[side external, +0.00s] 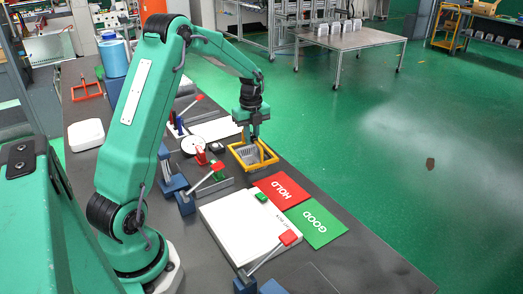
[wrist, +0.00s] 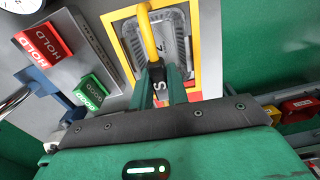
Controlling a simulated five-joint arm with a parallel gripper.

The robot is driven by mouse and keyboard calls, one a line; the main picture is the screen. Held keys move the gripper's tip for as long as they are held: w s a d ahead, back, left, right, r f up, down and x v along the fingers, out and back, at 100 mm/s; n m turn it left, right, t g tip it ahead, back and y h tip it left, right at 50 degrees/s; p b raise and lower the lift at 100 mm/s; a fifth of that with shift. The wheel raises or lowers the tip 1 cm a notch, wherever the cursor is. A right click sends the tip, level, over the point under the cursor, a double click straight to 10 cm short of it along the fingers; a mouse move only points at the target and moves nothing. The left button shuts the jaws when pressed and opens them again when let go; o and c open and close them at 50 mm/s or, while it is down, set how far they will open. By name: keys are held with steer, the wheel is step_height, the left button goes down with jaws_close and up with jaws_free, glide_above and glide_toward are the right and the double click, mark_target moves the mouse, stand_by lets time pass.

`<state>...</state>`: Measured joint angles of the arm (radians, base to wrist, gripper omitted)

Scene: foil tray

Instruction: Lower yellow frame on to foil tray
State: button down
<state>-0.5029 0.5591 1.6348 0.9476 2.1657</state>
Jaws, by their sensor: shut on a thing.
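The yellow frame (side external: 259,167) is a square rim with an upright handle, which shows in the wrist view as a yellow bar (wrist: 148,35). My gripper (side external: 252,137) is above the frame and shut on its handle; in the wrist view the jaws (wrist: 158,78) are at the handle's near end. The silver foil tray (side external: 249,156) shows inside the frame's opening, and also in the wrist view (wrist: 182,42), roughly centred in the yellow rim. Whether the frame touches the tray or hangs just above it, I cannot tell. My gripper hides the near part of both in the wrist view.
A red HOLD sheet (side external: 281,190) and a green GOOD sheet (side external: 317,224) lie in front of the frame. A white board (side external: 245,228) is nearby. Red-handled levers (side external: 218,167) stand to the left. The wrist view shows red HOLD (wrist: 42,45) and green GOOD (wrist: 95,90) blocks.

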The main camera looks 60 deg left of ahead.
mark_target(252, 135)
steer(key=shift+f, duration=0.4)
stand_by(0.3)
steer(key=c, duration=1.3)
jaws_free()
steer(key=shift+r, duration=3.9)
